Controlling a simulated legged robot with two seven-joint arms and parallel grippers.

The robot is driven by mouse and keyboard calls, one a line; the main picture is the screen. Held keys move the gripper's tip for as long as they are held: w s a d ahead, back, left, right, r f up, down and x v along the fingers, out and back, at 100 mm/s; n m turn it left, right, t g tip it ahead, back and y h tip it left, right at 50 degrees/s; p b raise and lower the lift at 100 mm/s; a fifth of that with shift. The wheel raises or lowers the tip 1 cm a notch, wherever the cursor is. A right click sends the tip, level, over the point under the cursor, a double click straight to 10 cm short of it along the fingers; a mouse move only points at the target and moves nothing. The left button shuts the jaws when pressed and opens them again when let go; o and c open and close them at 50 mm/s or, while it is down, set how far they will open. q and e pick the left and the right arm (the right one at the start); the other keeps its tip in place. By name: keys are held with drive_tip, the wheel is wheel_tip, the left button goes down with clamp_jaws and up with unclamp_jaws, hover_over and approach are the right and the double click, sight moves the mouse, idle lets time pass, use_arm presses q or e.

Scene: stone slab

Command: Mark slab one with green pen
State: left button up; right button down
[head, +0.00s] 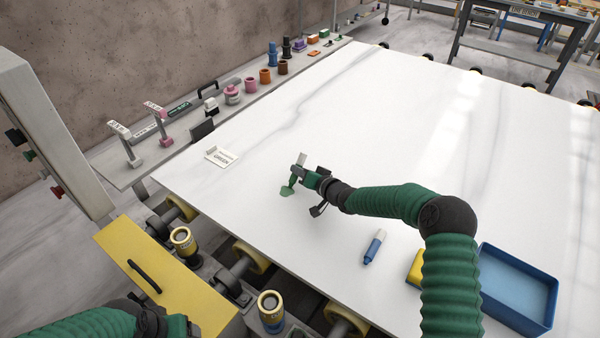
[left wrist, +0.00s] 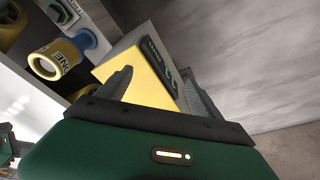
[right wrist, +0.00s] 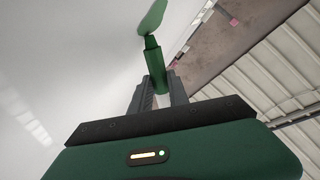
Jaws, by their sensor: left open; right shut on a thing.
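The white veined slab (head: 420,130) lies flat across the head view. My right gripper (head: 309,178) is shut on a green pen (head: 293,180), held over the left part of the slab. In the right wrist view the pen (right wrist: 154,62) sticks out from between the fingers (right wrist: 160,90). A green patch (head: 287,191) shows on the slab at the pen's tip; whether the tip touches is not clear. A card (head: 221,157) reading GREEN lies to the left. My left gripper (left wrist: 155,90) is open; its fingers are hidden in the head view.
A blue pen (head: 373,247) with a white end, a yellow block (head: 415,268) and a blue tray (head: 515,290) sit at the near right. A ledge (head: 190,125) with stamps and pots runs along the wall. A yellow box (head: 150,280) stands at the near left.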

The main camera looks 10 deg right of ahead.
drive_tip(key=shift+w+d, duration=0.1)
drive_tip(key=shift+r, duration=0.1)
wheel_tip(320, 180, up, 7)
drive_tip(key=p, duration=0.5)
drive_tip(key=shift+p, duration=0.35)
